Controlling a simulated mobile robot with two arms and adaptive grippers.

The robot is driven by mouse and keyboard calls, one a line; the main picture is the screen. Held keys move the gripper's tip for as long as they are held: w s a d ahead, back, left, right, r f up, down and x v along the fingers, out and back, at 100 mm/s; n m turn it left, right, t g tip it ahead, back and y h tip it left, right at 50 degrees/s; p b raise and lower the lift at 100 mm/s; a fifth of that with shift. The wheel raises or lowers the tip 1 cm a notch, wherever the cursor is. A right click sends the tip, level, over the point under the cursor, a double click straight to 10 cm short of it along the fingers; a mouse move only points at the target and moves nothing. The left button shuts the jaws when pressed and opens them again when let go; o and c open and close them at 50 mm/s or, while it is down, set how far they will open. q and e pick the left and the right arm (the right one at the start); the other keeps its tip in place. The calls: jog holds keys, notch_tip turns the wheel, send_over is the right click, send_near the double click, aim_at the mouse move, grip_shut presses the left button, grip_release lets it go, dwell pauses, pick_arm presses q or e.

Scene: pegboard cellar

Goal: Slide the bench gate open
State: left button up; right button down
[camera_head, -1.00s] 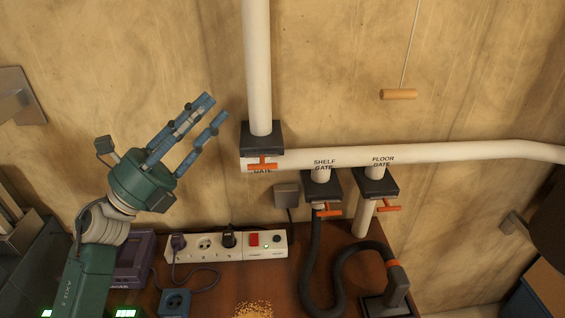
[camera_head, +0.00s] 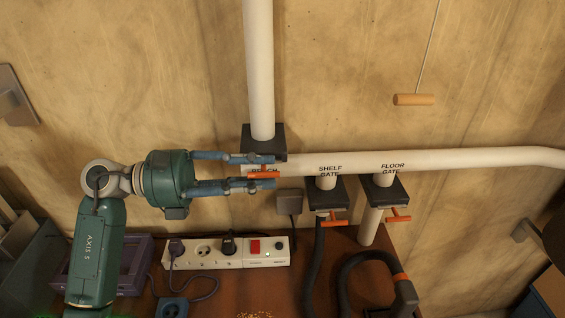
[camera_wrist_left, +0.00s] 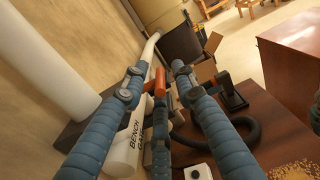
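The bench gate (camera_head: 264,134) is a dark block at the foot of the white vertical pipe, with a short orange handle (camera_head: 263,174). Its label on the pipe is partly hidden by my fingers. My left gripper (camera_head: 268,170) reaches in from the left, its blue fingers spread above and below the handle. In the left wrist view the orange handle (camera_wrist_left: 160,82) lies between the fingertips, with a gap visible. I cannot tell whether the lower finger touches it. My right gripper is out of view.
The shelf gate (camera_head: 327,193) and floor gate (camera_head: 384,188) hang to the right with orange handles. A power strip (camera_head: 215,253) and black hose (camera_head: 313,265) are below on the bench. A wooden pull handle (camera_head: 414,99) hangs at upper right.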

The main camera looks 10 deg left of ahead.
aim_at(279, 173)
pick_arm(q)
jog(key=d, duration=0.1)
jog(key=d+p, duration=0.1)
jog(key=d, duration=0.1)
jog(key=shift+w+d+r, duration=0.15)
jog(key=shift+w+d, duration=0.25)
jog(key=shift+d, duration=0.2)
grip_shut()
jog(key=shift+f, duration=0.2)
